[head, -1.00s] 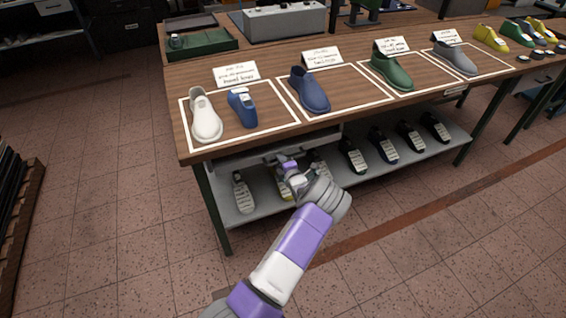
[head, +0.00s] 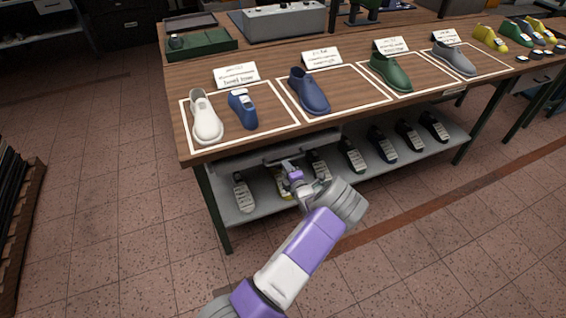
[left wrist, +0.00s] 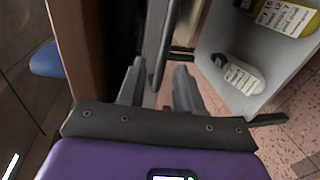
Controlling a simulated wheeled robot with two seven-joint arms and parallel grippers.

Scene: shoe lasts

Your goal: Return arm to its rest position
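My left arm reaches in from the bottom of the head view. Its gripper (head: 291,170) is at the table's front edge, below the tabletop and above the lower shelf. In the left wrist view the two grey fingers (left wrist: 158,84) stand apart with nothing gripped between them. A grey drawer-like panel under the tabletop (left wrist: 160,40) shows just beyond the fingertips; I cannot tell whether they touch it. My right gripper is not in view.
The wooden table (head: 185,125) carries a white shoe (head: 206,118), blue last (head: 242,108), blue shoe (head: 309,90), green shoe (head: 391,73) and grey shoe (head: 455,58). Several labelled lasts lie on the lower shelf (head: 236,212). The floor in front (head: 440,240) is clear.

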